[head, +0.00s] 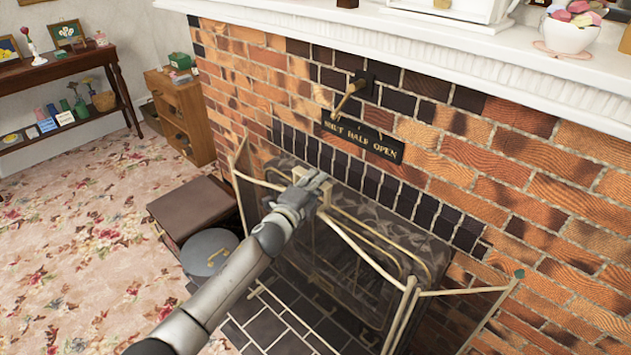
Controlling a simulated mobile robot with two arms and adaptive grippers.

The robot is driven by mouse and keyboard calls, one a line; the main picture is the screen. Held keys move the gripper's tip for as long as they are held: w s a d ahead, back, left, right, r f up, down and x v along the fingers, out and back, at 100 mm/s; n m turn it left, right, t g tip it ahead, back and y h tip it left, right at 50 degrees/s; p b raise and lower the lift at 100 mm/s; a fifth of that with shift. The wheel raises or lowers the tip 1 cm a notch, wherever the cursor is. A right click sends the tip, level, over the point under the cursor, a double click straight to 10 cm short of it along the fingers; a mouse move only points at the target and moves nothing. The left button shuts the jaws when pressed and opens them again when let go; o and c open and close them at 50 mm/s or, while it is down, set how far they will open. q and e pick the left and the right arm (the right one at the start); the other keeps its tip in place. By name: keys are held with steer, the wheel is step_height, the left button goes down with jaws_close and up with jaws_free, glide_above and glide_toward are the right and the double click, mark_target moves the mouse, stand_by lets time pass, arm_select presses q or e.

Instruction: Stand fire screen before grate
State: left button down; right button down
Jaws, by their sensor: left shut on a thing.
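The fire screen (377,237) is a folding frame of thin brass-coloured bars with dark see-through panels. It stands or hangs upright before the brick fireplace, with side wings angled at left and right. My left gripper (319,190) is shut on the top of its middle panel, near that panel's left end. The grate's opening lies behind the screen and is mostly hidden by it and by a dark patterned hood (385,218). I cannot tell whether the screen's feet touch the hearth (290,322). My right gripper is not in view.
A grey lidded bucket (208,250) and a brown box (192,208) stand left of the hearth. A brass lever (350,95) and a sign (362,137) are on the bricks. The white mantel (430,48) overhangs above. Floral carpet at left is clear.

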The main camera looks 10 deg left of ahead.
arm_select(q)
steer(key=shift+w+d+f+b, duration=0.1)
steer(key=shift+f+b, duration=1)
steer(key=shift+b, duration=0.3)
stand_by(1.7)
stand_by(0.9)
steer(key=c, duration=1.5)
jaws_free()
steer(key=shift+s, duration=0.2)
steer(key=v, duration=1.2)
steer(key=shift+f, duration=0.15)
